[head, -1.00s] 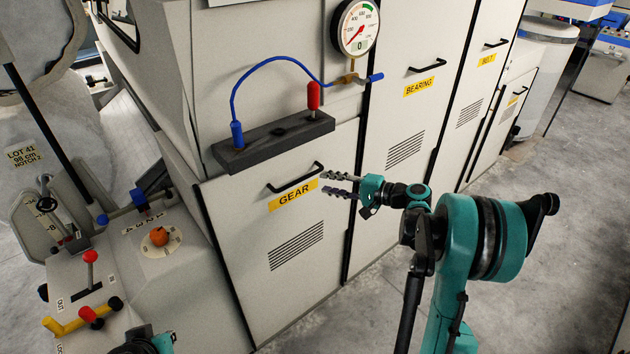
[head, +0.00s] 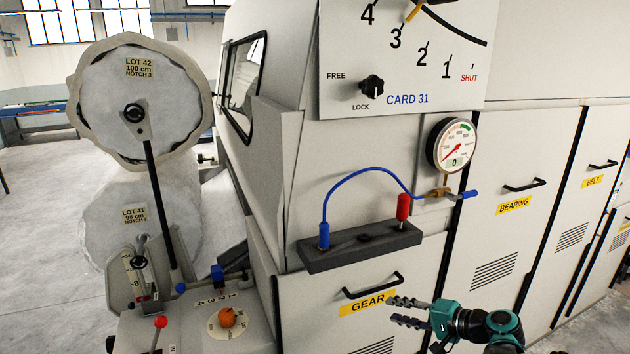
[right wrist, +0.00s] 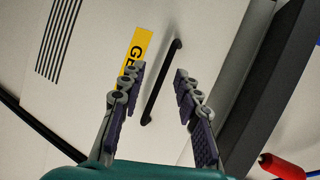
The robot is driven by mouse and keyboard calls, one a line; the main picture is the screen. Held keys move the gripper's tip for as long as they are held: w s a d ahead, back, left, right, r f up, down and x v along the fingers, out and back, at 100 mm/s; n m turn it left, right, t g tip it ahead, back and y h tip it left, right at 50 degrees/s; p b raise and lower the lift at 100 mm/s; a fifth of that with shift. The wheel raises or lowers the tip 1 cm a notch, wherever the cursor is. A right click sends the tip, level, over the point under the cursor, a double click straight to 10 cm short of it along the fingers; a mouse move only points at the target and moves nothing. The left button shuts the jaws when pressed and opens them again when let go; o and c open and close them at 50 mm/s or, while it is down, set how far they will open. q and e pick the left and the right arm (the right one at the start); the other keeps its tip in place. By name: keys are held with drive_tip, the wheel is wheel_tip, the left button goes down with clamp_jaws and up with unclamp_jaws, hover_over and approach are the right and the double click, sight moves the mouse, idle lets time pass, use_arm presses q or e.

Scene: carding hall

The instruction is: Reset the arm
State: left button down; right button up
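My right gripper (head: 402,312) is at the lower right of the head view, in front of the GEAR cabinet door (head: 415,265). Its two fingers stand apart with nothing between them. In the right wrist view the fingers (right wrist: 160,95) are spread, with the GEAR door's black handle (right wrist: 162,82) seen between them, apart from them. The yellow GEAR label (right wrist: 135,57) shows beside the handle. My left gripper does not show in the head view now.
A dark ledge (head: 340,252) with a blue hose (head: 350,178) and a red-handled part (head: 403,207) juts out above the door. A gauge (head: 453,144) hangs above it. A control console (head: 255,337) with an orange knob (head: 227,317) stands at left. Open floor lies at far left (head: 45,210).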

drive_tip(key=s+a+n+g+h, duration=0.35)
drive_tip(key=s+a, duration=0.45)
drive_tip(key=s, duration=0.5)
drive_tip(key=s+d+f+n+h, duration=0.1)
drive_tip(key=s+f+n+h, duration=0.1)
drive_tip(key=s, duration=0.4)
drive_tip(key=s+d+f+n+h, duration=0.1)
drive_tip(key=s+f+n+h, duration=0.1)
drive_tip(key=s, duration=0.4)
drive_tip(key=shift+s+n+t+h, duration=0.2)
drive_tip(key=shift+n+t+h, duration=0.15)
drive_tip(key=shift+n+h, duration=0.45)
drive_tip(key=shift+d, duration=0.1)
